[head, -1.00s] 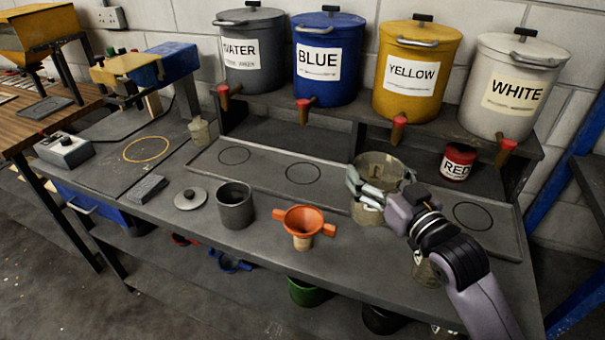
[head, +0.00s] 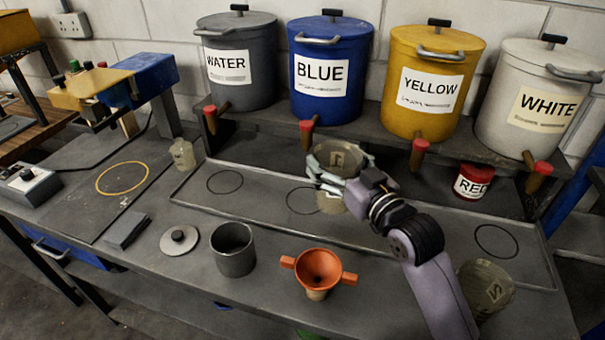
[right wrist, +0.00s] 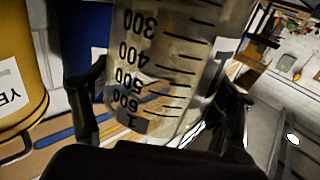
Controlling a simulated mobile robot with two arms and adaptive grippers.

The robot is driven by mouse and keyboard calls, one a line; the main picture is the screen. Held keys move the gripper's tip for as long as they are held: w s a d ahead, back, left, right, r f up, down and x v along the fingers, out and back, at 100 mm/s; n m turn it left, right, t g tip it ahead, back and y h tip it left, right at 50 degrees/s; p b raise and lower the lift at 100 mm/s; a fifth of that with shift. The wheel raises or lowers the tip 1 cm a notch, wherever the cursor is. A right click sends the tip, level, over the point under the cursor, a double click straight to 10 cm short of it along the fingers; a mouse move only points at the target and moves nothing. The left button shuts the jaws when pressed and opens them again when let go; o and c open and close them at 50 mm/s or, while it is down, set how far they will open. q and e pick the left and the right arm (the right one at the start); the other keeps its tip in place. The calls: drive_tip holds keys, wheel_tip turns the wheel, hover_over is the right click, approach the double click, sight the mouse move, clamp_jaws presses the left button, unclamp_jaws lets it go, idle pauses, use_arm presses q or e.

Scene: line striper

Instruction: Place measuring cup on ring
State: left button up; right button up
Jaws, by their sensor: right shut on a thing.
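A clear measuring cup (head: 334,161) is in my right gripper (head: 328,180), in front of the blue container's tap. My right gripper is shut around its side; the cup looks upright in the head view. The right wrist view shows the cup (right wrist: 165,70) with black volume marks, between the two fingers (right wrist: 165,105). A thin black ring (head: 303,200) on the tray lies just left of the cup's base, its right side hidden by cup and hand. I cannot tell whether the base touches the tray. Other black rings lie at the tray's left (head: 225,182) and right (head: 497,241).
Grey, blue (head: 331,70), yellow (head: 435,80) and white containers with red-tipped taps stand on the shelf. An orange funnel (head: 320,268), grey pot (head: 234,250) and lid (head: 179,240) stand in front. Another clear cup (head: 486,290) is at the lower right.

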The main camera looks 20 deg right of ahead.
sight(334, 197)
drive_tip(key=f, duration=0.2)
drive_tip(key=s+f, duration=0.1)
drive_tip(key=f, duration=0.1)
drive_tip(key=shift+d+f, duration=0.1)
drive_tip(key=shift+f, duration=0.15)
drive_tip(key=f, duration=0.5)
drive_tip(key=shift+w+f, duration=0.1)
drive_tip(key=shift+w, duration=0.3)
drive_tip(key=w, duration=0.2)
drive_tip(key=w+p, duration=0.1)
drive_tip(key=shift+a+r, duration=0.35)
drive_tip(key=shift+r, duration=0.05)
drive_tip(key=shift+c, duration=0.6)
use_arm(q)
drive_tip(key=s+r+p, duration=0.2)
drive_tip(key=shift+d+r, duration=0.1)
drive_tip(key=shift+r, duration=0.3)
use_arm(e)
drive_tip(key=w+a+f, duration=0.1)
drive_tip(key=w+a, duration=0.1)
drive_tip(key=w, duration=0.7)
drive_tip(key=shift+w+f, duration=0.3)
